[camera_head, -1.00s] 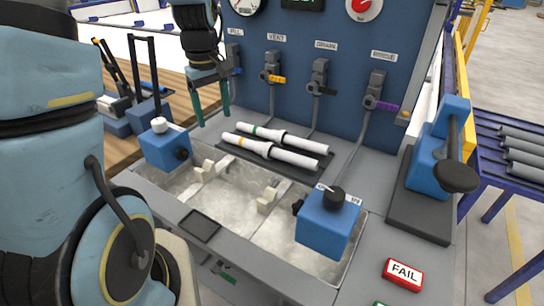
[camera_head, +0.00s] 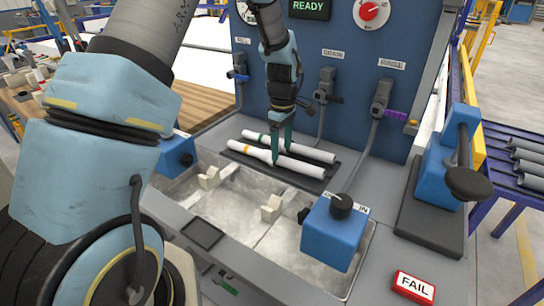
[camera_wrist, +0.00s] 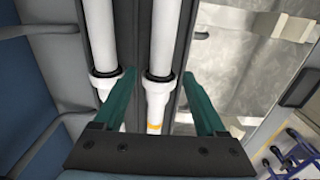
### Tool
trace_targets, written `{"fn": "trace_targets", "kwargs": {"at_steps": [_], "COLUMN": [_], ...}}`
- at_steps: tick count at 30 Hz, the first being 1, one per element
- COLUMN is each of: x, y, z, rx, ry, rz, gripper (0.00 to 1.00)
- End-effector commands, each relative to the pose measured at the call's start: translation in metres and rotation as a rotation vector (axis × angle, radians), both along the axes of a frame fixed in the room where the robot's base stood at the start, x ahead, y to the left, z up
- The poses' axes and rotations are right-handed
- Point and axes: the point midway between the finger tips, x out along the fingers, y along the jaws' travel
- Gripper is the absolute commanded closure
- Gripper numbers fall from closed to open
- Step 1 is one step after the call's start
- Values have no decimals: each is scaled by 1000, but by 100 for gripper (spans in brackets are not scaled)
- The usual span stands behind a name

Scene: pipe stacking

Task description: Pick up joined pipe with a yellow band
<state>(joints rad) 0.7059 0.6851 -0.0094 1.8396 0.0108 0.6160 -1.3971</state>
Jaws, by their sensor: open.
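The joined pipe with a yellow band (camera_head: 303,167) is white and lies on a dark tray (camera_head: 314,184), on the side near the basin. It also shows in the wrist view (camera_wrist: 159,38), with its thick joint collar between my fingers. The joined pipe with a green band (camera_head: 313,151) lies parallel behind it, and at left in the wrist view (camera_wrist: 101,35). My gripper (camera_head: 281,156) is open with teal fingers pointing down at the middle of the yellow-banded pipe. In the wrist view the fingers (camera_wrist: 157,82) straddle it, one towards the gap between the pipes. Contact cannot be told.
A grey basin (camera_head: 238,207) with pale pipe supports lies in front of the tray. Blue clamp blocks (camera_head: 331,232) stand at its ends. The blue panel (camera_head: 345,50) with valves and hoses rises close behind. A blue lever press (camera_head: 436,160) stands at right.

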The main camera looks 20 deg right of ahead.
Motion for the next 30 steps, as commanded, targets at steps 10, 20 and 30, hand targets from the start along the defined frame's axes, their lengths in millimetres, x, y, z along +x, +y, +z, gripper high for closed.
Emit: {"fn": "trace_targets", "kwargs": {"at_steps": [10, 20, 30], "x": [2, 2, 2], "y": [3, 2, 3], "z": [-38, -40, -40], "rx": [2, 1, 1], "ry": [1, 1, 1], "rz": [0, -1, -1], "gripper": [26, 38, 76]}}
